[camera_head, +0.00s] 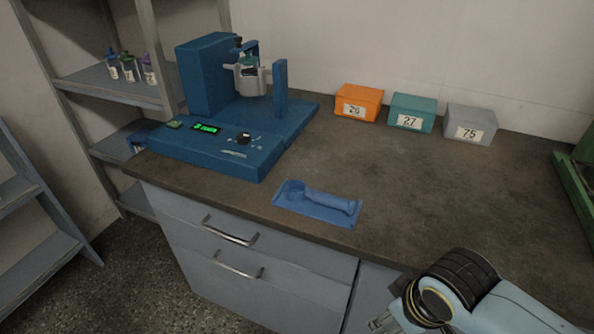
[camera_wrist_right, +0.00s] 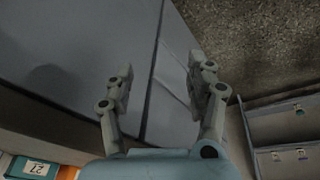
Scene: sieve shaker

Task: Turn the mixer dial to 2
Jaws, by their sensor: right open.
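The blue mixer (camera_head: 215,135) stands on the countertop at the left in the head view. Its black dial (camera_head: 243,138) is on the low front panel, beside a lit green display (camera_head: 206,128). I cannot read which number the dial points to. A grey vessel (camera_head: 250,80) is held in the mixer's frame. My right gripper shows in the head view (camera_head: 382,322) at the lower right, in front of the cabinet and well apart from the mixer. In the right wrist view its two fingers (camera_wrist_right: 160,85) are spread with nothing between them. My left gripper is out of view.
A blue tray (camera_head: 318,203) lies near the counter's front edge. Orange (camera_head: 358,103), teal (camera_head: 411,113) and grey (camera_head: 470,124) boxes stand along the wall. Small bottles (camera_head: 130,68) stand on the left shelf. Drawer handles (camera_head: 230,232) protrude below.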

